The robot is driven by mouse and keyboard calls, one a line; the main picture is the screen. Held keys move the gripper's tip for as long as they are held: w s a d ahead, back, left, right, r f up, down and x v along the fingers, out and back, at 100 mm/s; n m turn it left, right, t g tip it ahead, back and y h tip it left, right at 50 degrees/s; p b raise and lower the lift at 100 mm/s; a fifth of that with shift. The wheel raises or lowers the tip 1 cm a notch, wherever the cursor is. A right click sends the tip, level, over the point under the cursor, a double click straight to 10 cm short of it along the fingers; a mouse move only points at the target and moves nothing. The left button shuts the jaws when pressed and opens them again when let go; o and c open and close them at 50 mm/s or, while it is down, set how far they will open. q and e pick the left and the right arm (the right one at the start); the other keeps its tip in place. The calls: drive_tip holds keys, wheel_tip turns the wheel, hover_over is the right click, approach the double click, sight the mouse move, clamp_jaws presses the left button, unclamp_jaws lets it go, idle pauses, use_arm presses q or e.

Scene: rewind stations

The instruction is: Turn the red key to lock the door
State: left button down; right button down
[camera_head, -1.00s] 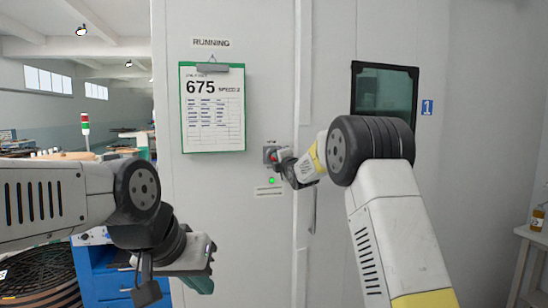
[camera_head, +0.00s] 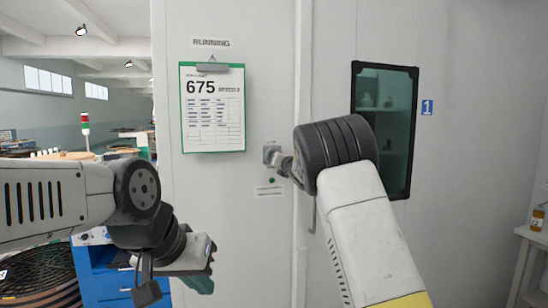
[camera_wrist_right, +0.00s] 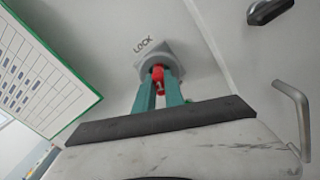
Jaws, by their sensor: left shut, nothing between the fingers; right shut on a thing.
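The red key (camera_wrist_right: 158,77) sits in a round grey lock housing (camera_wrist_right: 160,60) marked LOCK, in the right wrist view. My right gripper (camera_wrist_right: 159,92) is shut on the key, its two teal fingers on either side of it. In the head view the lock housing (camera_head: 271,153) is on the white wall left of the door seam, and my right wrist mostly hides the key. The door (camera_head: 450,180) looks closed, with a dark window (camera_head: 385,125). My left gripper (camera_head: 204,284) is shut and empty at lower left, away from the lock.
A metal door handle (camera_wrist_right: 296,105) is at the right in the wrist view. A green-edged clipboard (camera_head: 213,125) reading 675 hangs left of the lock. A small indicator light (camera_head: 271,181) below the lock is dark. A blue cabinet (camera_head: 105,277) stands at lower left, a side table (camera_head: 533,236) at right.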

drive_tip(key=shift+d+f, duration=0.1)
drive_tip(key=n, duration=0.4)
drive_tip(key=shift+n, duration=0.4)
drive_tip(key=c, duration=1.9)
unclamp_jaws()
drive_tip(key=shift+n, duration=0.6)
drive_tip(key=o, duration=0.6)
drive_tip(key=shift+d, duration=0.1)
drive_tip(key=shift+c, duration=0.2)
